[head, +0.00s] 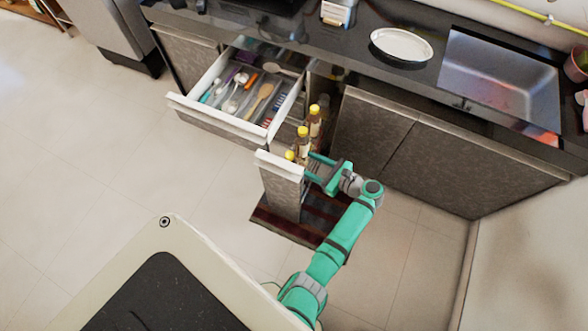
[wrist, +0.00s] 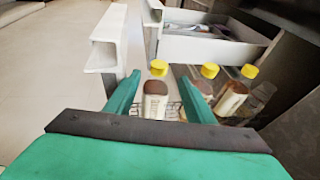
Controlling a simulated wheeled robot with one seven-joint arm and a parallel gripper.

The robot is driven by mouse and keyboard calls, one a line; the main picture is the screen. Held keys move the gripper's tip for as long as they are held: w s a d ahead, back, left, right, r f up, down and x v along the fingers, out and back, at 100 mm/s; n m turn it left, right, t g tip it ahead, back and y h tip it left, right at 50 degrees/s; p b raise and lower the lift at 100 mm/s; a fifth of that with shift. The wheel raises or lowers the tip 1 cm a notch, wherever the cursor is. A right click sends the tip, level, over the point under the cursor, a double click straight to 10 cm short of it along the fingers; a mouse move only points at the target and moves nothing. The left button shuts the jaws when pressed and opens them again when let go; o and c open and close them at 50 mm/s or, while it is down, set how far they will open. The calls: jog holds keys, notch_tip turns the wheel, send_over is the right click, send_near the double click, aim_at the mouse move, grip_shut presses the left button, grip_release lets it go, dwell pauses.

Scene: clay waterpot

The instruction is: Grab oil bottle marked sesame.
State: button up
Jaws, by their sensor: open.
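Several oil bottles with yellow caps and pale labels stand in a narrow pull-out rack (head: 280,168). The bottles include a near one (wrist: 155,100), a middle one (wrist: 231,98) and a back one (head: 315,122). The label writing is too small to read, so I cannot tell which is sesame. My gripper (head: 311,169) is open at the right side of the rack. In the wrist view my gripper (wrist: 157,80) has its two teal fingers on either side of the near bottle. Whether they touch it cannot be told. The fingers hide part of the rack.
An open drawer of utensils (head: 245,92) juts out just left of the rack. The counter above holds a white plate (head: 401,45) and a sink (head: 500,78). A dark striped mat (head: 325,225) lies under the rack. Tiled floor (head: 150,165) is clear to the left.

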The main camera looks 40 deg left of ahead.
aim_at(294, 161)
jog(key=shift+x, duration=3.65)
grip_shut()
